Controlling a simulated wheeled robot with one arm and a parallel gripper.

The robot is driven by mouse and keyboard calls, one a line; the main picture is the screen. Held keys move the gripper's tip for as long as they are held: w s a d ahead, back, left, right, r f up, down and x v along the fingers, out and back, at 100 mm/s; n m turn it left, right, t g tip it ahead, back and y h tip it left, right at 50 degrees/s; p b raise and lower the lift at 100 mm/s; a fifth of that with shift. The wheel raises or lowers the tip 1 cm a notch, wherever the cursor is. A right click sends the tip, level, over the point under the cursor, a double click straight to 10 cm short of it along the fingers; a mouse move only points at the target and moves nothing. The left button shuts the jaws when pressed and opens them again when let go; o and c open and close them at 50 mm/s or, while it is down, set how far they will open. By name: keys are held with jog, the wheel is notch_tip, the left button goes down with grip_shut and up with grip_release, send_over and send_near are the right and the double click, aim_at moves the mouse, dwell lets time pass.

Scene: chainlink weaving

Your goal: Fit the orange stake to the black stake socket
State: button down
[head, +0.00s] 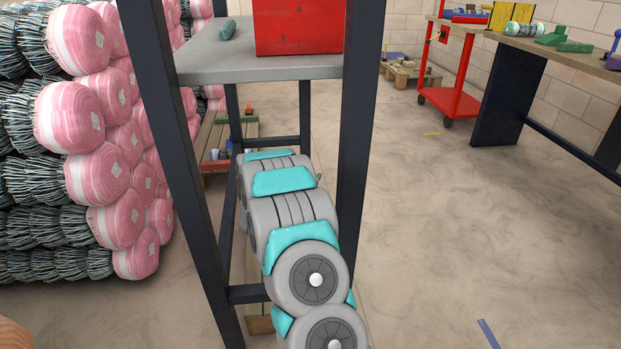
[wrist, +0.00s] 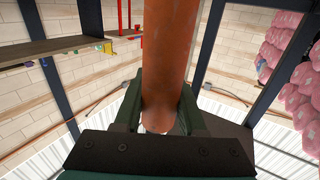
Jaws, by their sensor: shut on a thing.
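The orange stake (wrist: 165,50) is a long, thick orange-brown cylinder in the wrist view. It runs from the top edge down between the dark green fingers of my gripper (wrist: 161,92). The fingers are shut on it, one on each side, and its rounded near end shows just above the dark gripper body. Its far end is out of view. In the head view my grey and turquoise arm reaches away between dark posts, and the gripper and stake are hidden there. I cannot make out the black stake socket in either view.
A grey-topped stand (head: 215,62) with dark posts surrounds my arm closely, with a red box (head: 298,25) on top. Pink-wrapped wire rolls (head: 95,130) are stacked at left. A red trolley (head: 450,80) and workbench (head: 505,95) stand at right. Floor (head: 430,230) between is mostly clear.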

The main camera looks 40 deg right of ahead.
jog(key=shift+f+b, duration=0.9)
jog(key=shift+f, duration=2.7)
jog(key=shift+f+b, duration=0.45)
jog(key=shift+f, duration=0.25)
jog(key=shift+f+b, duration=0.4)
jog(key=shift+f, duration=1.1)
jog(key=shift+c, duration=2)
grip_release()
jog(key=v, duration=0.8)
jog(key=shift+d, duration=0.1)
